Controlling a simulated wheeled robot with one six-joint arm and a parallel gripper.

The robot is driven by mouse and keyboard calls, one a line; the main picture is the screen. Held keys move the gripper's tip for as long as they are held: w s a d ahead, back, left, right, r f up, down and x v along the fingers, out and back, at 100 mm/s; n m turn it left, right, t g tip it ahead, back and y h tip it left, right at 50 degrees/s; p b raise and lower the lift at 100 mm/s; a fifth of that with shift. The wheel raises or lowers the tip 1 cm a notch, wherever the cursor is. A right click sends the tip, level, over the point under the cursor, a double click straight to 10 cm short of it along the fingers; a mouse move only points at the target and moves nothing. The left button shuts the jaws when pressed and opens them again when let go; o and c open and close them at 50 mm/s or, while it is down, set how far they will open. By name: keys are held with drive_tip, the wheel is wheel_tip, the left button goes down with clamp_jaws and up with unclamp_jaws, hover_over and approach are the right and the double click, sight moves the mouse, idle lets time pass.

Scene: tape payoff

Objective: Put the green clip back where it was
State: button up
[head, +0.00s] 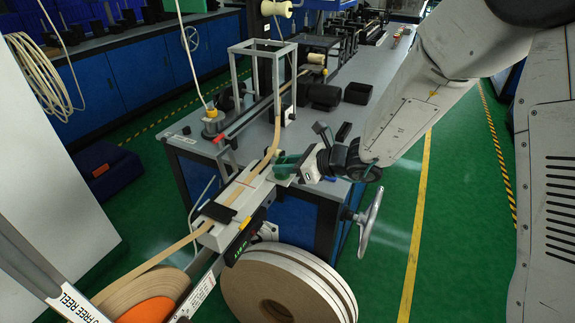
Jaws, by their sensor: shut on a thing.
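The green clip (288,164) is at the far right end of the white splice block (245,186), beside the tan tape (273,150). My gripper (297,166) reaches in from the right and is shut on the clip. The jaws hide part of the clip. I cannot tell whether the clip touches the block or the tape. The tape runs from a reel (150,288) at the lower left, across the block, and up into the machine.
A grey table (340,105) with a metal frame (254,52) and black boxes stands behind the block. A large tan reel (278,290) stands below it. A handwheel (370,222) is at the right. Green floor with a yellow line (416,230) is open on the right.

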drive_tip(key=shift+d+f, duration=0.15)
drive_tip(key=shift+f, duration=0.4)
drive_tip(key=shift+f, duration=0.15)
drive_tip(key=o, duration=1)
drive_tip(key=shift+o, duration=0.2)
